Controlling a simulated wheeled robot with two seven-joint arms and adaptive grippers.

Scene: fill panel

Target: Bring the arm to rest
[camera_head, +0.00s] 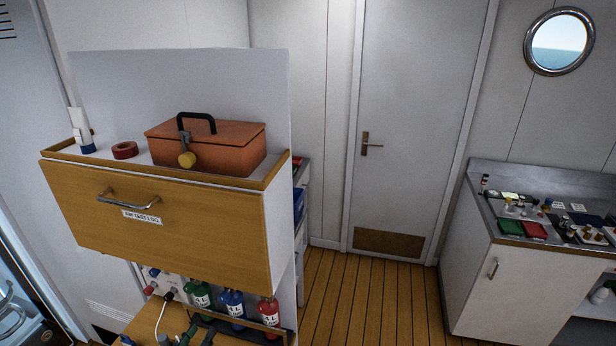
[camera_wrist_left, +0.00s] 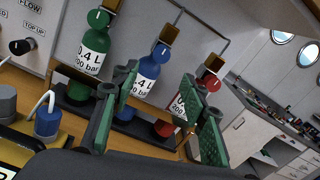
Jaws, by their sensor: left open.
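My left gripper (camera_head: 197,337) shows only in part at the bottom edge of the head view, low in front of the panel's bench. In the left wrist view its two green fingers (camera_wrist_left: 162,80) stand apart with nothing between them. Behind the fingers are a green bottle (camera_wrist_left: 94,50), a blue bottle (camera_wrist_left: 146,72) and a red bottle (camera_wrist_left: 206,85) in a dark rack. The same green (camera_head: 202,294), blue (camera_head: 232,304) and red (camera_head: 269,311) bottles show in the head view. My right gripper is in neither view.
A wooden flap (camera_head: 165,225) with a handle overhangs the bottles. On top are an orange toolbox (camera_head: 215,150), red tape (camera_head: 125,150) and a white tube (camera_head: 82,130). A knobbed panel (camera_wrist_left: 35,22) stands beside the bottles. A counter (camera_head: 490,270) stands right; the floor (camera_head: 360,300) between is clear.

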